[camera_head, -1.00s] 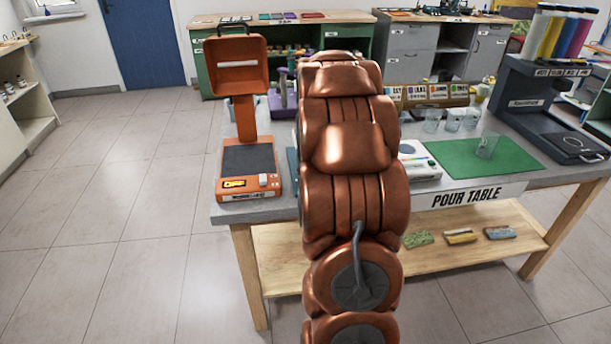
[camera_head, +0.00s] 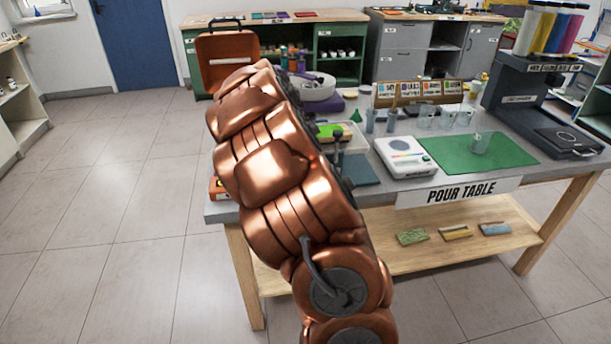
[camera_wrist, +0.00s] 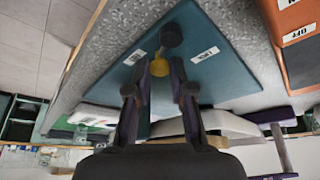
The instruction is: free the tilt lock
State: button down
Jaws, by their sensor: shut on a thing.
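In the wrist view, a teal board (camera_wrist: 225,75) carries two white labels, too small and turned to read surely. A small yellow piece (camera_wrist: 159,68) with a dark round knob (camera_wrist: 171,37) just beyond it stands at the board. My gripper (camera_wrist: 159,80) has its two dark fingers on either side of the yellow piece, shut on it. I cannot tell whether this is the tilt lock. In the head view, my copper arm covers most of the gripper, and part of the teal board (camera_head: 360,172) shows at its right.
An orange machine (camera_head: 228,58) stands behind the arm at the table's left. Several cups stand at the back.

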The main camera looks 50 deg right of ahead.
jog(key=shift+s+m+g, duration=0.15)
jog(key=shift+m+g, duration=0.15)
jog(key=shift+m, duration=0.4)
jog(key=c, duration=1)
grip_release()
jog(key=shift+a, duration=0.1)
jog(key=v, duration=1.2)
